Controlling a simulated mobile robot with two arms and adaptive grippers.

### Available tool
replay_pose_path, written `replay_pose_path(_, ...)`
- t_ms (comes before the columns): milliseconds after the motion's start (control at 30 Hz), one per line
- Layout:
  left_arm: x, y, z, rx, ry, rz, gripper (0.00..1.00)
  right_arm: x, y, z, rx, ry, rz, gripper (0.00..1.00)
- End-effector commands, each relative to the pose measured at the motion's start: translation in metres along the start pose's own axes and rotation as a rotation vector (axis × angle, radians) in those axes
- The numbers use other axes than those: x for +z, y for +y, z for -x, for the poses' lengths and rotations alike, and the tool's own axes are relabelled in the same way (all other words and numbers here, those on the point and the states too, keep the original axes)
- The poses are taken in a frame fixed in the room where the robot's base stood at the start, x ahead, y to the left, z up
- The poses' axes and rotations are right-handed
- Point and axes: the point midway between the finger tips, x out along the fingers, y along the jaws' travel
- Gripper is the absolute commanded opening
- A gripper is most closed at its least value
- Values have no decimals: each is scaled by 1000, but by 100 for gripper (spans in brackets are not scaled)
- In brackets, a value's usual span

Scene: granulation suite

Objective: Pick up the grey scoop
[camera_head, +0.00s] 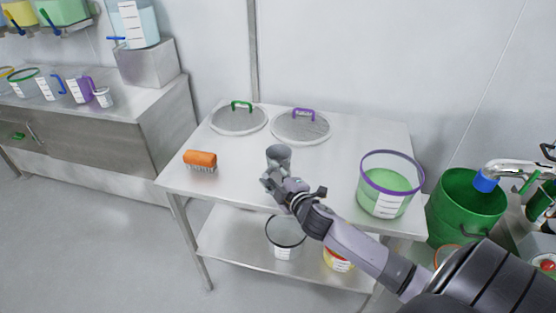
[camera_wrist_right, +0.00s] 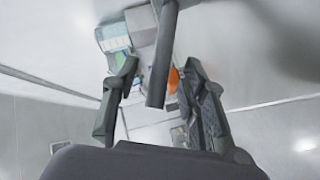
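The grey scoop (camera_head: 278,153) shows in the head view over the front middle of the steel table, its round cup just beyond my right gripper (camera_head: 275,183). In the right wrist view, a grey bar that looks like the scoop's handle (camera_wrist_right: 162,60) runs down between the two fingers of my right gripper (camera_wrist_right: 160,78). The fingers stand apart, one on each side of it, with a narrow gap on the left. Contact on the right side is unclear. The scoop's cup is outside the wrist view. My left gripper is not in view.
The steel table (camera_head: 232,183) also holds an orange brush (camera_head: 200,158), a green-handled lid (camera_head: 238,118), a purple-handled lid (camera_head: 301,126) and a purple-rimmed tub (camera_head: 388,190). A green bin (camera_head: 466,205) stands to the right. The shelf below holds containers.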

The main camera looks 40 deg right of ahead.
Motion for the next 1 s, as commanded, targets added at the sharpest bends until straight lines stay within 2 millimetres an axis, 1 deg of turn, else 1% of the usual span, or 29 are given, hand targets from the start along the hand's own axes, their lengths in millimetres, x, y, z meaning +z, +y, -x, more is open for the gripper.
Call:
replay_pose_path(33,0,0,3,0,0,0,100,0,2,-8,2,-1,0,40)
replay_pose_path(100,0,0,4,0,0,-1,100,0,1,-16,1,-2,0,40)
replay_pose_path(200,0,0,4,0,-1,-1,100,0,0,-23,0,-1,1,40)
replay_pose_path(467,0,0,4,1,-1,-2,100,0,0,-24,0,0,1,40)
replay_pose_path(1000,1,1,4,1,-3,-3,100,0,0,-24,0,-1,1,4)
